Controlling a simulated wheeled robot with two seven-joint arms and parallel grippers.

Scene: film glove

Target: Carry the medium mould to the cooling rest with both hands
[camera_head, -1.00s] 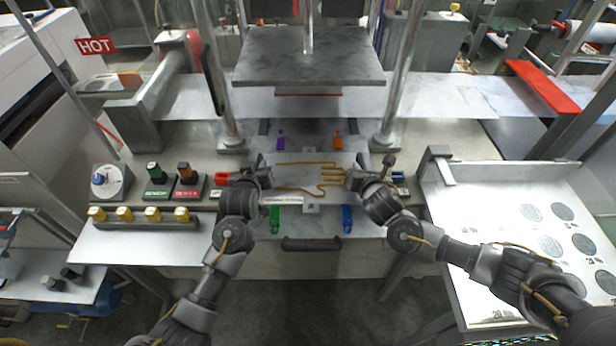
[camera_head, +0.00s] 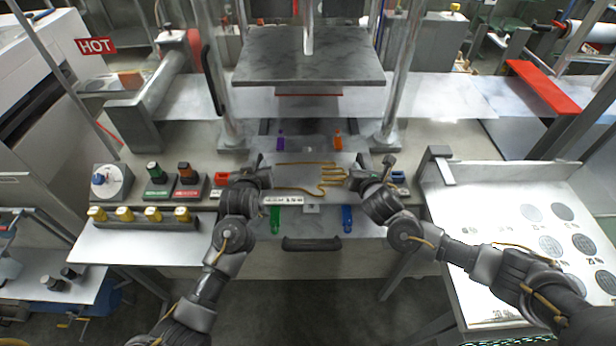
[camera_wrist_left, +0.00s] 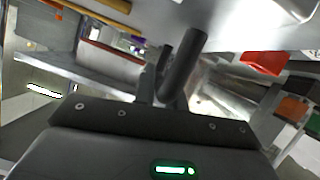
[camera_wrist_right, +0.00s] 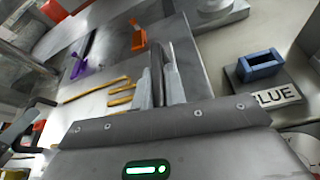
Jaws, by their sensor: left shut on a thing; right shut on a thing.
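The mould (camera_head: 300,182) is a pale flat plate with a golden hand-shaped outline, lying level in front of the press. My left gripper (camera_head: 260,170) is shut on its left side. My right gripper (camera_head: 374,176) is shut on its right side. In the left wrist view, the fingers (camera_wrist_left: 175,70) are close together, and their grip point is hard to make out. In the right wrist view, the fingers (camera_wrist_right: 163,76) are together beside the golden fingers of the outline (camera_wrist_right: 122,90). I cannot tell whether the plate is clear of the surface. I cannot identify the cooling rest with certainty.
The press plate (camera_head: 308,58) hangs behind between two posts. Purple (camera_head: 281,142), orange (camera_head: 338,141), green (camera_head: 275,220) and blue (camera_head: 347,218) pieces surround the mould. Red (camera_head: 221,179) and blue (camera_head: 397,178) blocks flank it. A white table (camera_head: 480,215) with dark discs stands right.

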